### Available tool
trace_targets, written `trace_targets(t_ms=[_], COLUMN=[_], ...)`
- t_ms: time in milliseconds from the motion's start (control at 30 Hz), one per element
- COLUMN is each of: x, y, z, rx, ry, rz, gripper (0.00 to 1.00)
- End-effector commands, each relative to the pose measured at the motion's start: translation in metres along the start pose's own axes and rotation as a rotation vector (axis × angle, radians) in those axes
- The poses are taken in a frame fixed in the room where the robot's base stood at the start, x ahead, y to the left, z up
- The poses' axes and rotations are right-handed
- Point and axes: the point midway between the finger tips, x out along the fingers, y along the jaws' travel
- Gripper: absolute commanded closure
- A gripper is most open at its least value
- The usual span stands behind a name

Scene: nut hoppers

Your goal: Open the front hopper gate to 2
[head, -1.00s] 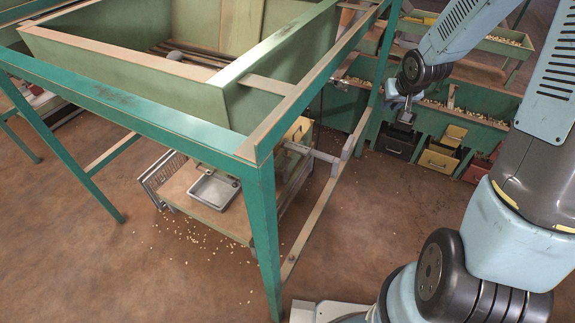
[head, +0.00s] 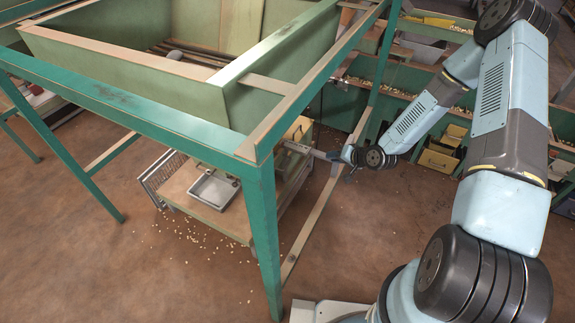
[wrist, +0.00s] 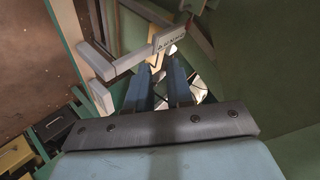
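The green hopper (head: 130,75) sits in a teal frame in the head view. A pale metal bar (head: 305,150) sticks out from under it to the right, and my gripper (head: 349,156) hides its outer end. In the wrist view, a pale bar (wrist: 128,61) with a crosspiece (wrist: 99,95) lies just ahead and left of my fingers. A small plate with dark marks (wrist: 170,38) stands beyond the fingertips; I cannot read the marks. My gripper (wrist: 158,70) has its two fingers apart, with nothing clearly held. Whether it touches the bar I cannot tell.
A teal post (head: 266,240) stands between my base and the hopper. A wooden cart (head: 185,185) with a metal tray (head: 213,189) is under the hopper. Nuts are scattered on the floor. Yellow bins (head: 438,160) stand at the back right.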

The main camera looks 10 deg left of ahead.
Motion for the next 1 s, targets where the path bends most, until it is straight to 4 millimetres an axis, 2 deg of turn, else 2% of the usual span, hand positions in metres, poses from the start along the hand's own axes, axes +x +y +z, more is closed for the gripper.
trace_targets(t_ms=[33, 200, 500, 700, 867, 1000], x=[0.01, 0.034, 0.062, 0.069, 0.072, 0.082], y=[0.002, -0.001, -0.01, -0.014, -0.017, -0.02], z=[0.012, 0.043, 0.088, 0.103, 0.106, 0.102], rx=[0.038, 0.159, 0.385, 0.481, 0.509, 0.509], ry=[0.007, 0.051, 0.149, 0.198, 0.212, 0.214], rz=[-0.032, -0.143, -0.318, -0.385, -0.405, -0.408], gripper=[0.79, 0.79, 0.79, 0.79, 0.79, 0.79])
